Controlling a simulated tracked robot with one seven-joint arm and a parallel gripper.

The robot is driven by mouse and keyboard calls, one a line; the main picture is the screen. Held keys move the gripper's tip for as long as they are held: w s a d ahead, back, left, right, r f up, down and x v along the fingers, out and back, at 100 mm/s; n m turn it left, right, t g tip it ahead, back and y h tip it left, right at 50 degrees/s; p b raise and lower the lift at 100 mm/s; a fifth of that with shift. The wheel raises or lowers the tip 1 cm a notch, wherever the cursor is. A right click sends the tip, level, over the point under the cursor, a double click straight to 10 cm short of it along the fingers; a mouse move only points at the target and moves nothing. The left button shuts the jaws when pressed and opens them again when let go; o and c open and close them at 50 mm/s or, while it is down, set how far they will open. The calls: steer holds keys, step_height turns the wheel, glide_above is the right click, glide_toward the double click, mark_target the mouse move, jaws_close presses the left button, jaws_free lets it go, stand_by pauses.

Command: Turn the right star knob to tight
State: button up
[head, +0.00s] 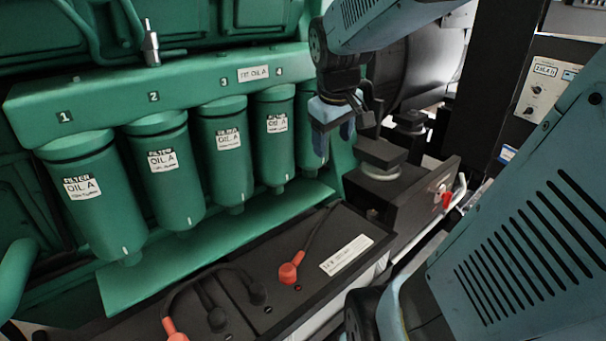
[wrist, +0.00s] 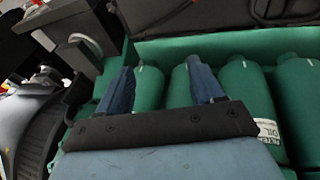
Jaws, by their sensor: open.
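I cannot make out a star knob in either view; it may be hidden or out of frame. My gripper (head: 333,135) hangs in front of the right end of the row of green oil filters (head: 229,150) in the head view. In the wrist view my gripper (wrist: 161,80) has its two blue fingers spread apart, with nothing between them but the green filters behind. It is open and empty. It partly hides the rightmost filter in the head view.
A black battery box (head: 350,228) with an orange-capped cable (head: 289,272) lies below the filters. A black mount (head: 382,155) and a red switch (head: 446,200) are right of my gripper. A grey control panel (head: 540,88) stands at the upper right.

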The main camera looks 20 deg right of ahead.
steer(key=w+d+f+n+g, duration=0.2)
steer(key=w+d+f+n, duration=0.2)
steer(key=w+d+f, duration=0.6)
steer(key=n+g+y, duration=0.2)
steer(key=n, duration=0.3)
glide_toward(371, 212)
step_height(371, 212, down, 9)
steer(key=shift+s+r, duration=0.1)
steer(key=shift+s, duration=0.05)
steer(key=c, duration=1.1)
steer(key=shift+o, duration=0.2)
